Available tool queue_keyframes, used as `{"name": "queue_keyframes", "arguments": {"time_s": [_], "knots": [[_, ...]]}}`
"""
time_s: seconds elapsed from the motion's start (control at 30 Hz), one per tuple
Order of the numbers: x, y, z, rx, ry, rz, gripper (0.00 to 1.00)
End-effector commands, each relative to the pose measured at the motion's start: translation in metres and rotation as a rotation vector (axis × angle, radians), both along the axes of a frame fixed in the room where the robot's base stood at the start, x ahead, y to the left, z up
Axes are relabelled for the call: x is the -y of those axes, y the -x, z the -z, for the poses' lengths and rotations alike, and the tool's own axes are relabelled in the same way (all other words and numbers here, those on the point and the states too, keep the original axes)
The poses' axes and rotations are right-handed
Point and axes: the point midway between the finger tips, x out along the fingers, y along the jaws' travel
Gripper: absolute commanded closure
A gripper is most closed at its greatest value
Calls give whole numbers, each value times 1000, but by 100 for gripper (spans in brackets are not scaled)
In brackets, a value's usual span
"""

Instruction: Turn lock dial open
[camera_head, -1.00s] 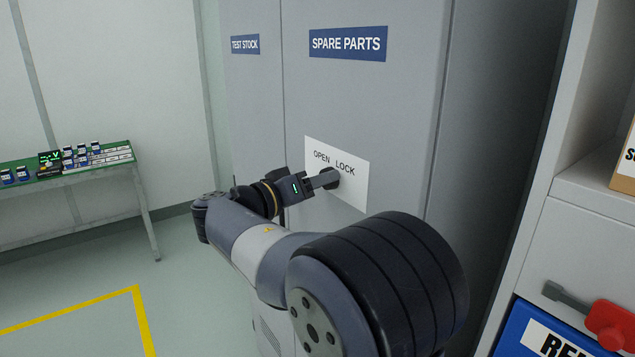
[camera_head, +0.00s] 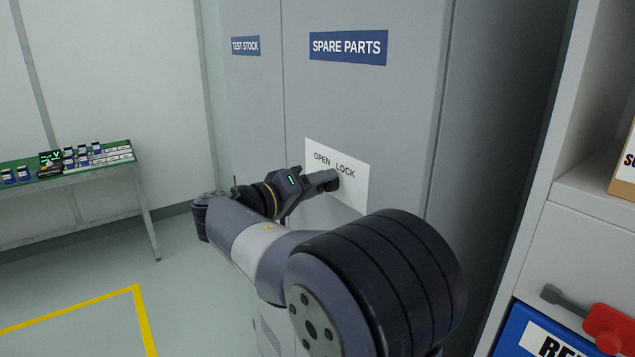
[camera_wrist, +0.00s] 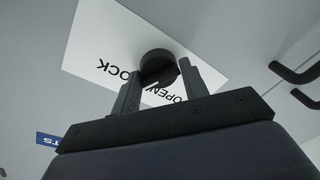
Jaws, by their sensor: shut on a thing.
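The lock dial (camera_wrist: 155,58) is a dark round knob on a white plate (camera_wrist: 93,38) marked OPEN and LOCK. The plate also shows in the head view (camera_head: 352,194), fixed to the grey cabinet door labelled SPARE PARTS (camera_head: 410,110). My gripper (camera_wrist: 158,80) is shut on the dial, with one finger on each side of its grip. In the head view my gripper (camera_head: 328,181) reaches the plate from the left, just below the words. The fingers hide most of the dial there, and I cannot tell which word it points to.
Dark door handles (camera_wrist: 295,72) show at the right in the wrist view. A TEST STOCK door (camera_head: 244,90) adjoins on the left. A green-topped table (camera_head: 70,166) with small items stands far left. A grey shelf unit with a blue bin (camera_head: 520,325) and red-handled part (camera_head: 606,325) stands right.

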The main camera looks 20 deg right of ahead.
Motion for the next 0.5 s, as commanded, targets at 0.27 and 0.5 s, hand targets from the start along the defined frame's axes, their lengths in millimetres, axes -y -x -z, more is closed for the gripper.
{"name": "queue_keyframes", "arguments": {"time_s": [0.27, 0.5], "knots": [[0, 0, -6, -255, 51, 0, 81], [0, -1, -7, -480, 97, 0, 81]]}}
